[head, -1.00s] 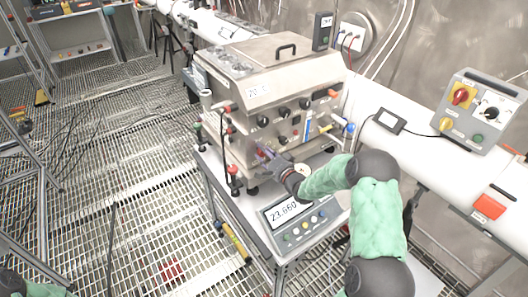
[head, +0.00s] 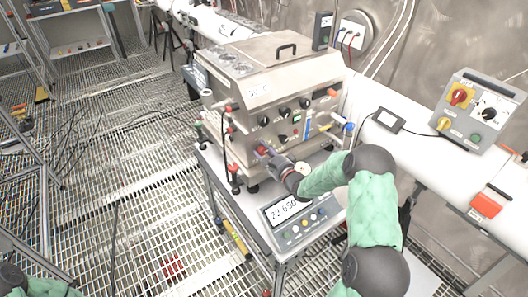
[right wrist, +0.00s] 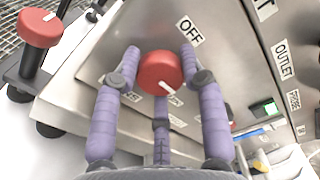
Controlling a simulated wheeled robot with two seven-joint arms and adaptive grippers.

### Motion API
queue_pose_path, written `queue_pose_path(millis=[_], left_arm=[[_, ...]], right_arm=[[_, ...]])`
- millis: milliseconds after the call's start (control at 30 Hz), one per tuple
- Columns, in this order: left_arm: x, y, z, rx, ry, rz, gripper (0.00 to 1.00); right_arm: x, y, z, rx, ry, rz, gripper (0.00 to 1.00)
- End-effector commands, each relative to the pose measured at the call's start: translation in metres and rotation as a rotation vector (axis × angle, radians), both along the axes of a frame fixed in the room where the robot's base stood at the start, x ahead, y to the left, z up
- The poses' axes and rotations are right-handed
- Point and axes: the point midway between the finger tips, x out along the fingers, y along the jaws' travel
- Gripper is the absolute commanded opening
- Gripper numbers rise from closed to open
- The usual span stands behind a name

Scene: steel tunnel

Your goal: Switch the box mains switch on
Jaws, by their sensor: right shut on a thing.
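The steel box (head: 270,85) stands on a wheeled bench. Its mains switch appears to be a red rotary knob (right wrist: 160,72) low on the front, with an OFF label (right wrist: 189,32) above it in the right wrist view. The knob's white mark points to the lower right, away from that label; another label there is partly hidden. A small rocker (right wrist: 265,108) to the right glows green. My right gripper (head: 266,153) is shut on the red knob, its purple fingers around it. My left arm shows only at the bottom left corner; its gripper is out of view.
A scale with a digital display (head: 292,208) sits on the bench just below my right gripper. Another red knob on a dark stem (right wrist: 40,28) stands left of the fingers. A grey control box (head: 478,112) and a white pipe lie to the right. Cables lie on the grating floor.

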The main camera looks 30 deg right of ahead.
Motion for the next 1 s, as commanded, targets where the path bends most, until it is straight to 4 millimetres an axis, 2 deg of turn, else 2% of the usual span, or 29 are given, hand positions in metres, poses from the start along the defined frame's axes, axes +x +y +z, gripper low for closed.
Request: queue_pose_path(millis=[33,333,367,400,433,767,867,1000], left_arm=[[0.000,0.000,0.000,0.000,0.000,0.000,0.40],[0.000,0.000,0.000,0.000,0.000,0.000,0.40],[0.000,0.000,0.000,0.000,0.000,0.000,0.40],[0.000,0.000,0.000,0.000,0.000,0.000,0.40],[0.000,0.000,0.000,0.000,0.000,0.000,0.40],[0.000,0.000,0.000,0.000,0.000,0.000,0.40],[0.000,0.000,0.000,0.000,0.000,0.000,0.40],[0.000,0.000,0.000,0.000,0.000,0.000,0.40]], right_arm=[[0.002,-0.007,0.008,-0.002,-0.016,-0.012,0.09],[0.002,-0.007,0.009,-0.001,-0.017,-0.013,0.09],[0.002,-0.007,0.009,-0.001,-0.017,-0.013,0.50],[0.002,-0.007,0.009,-0.002,-0.016,-0.013,0.61],[0.002,-0.007,0.008,-0.002,-0.016,-0.012,0.64],[-0.001,-0.003,0.003,0.000,-0.006,-0.005,0.64],[-0.009,-0.004,0.003,0.000,-0.006,-0.006,0.64],[-0.031,-0.006,0.003,0.001,-0.004,-0.008,0.64]])
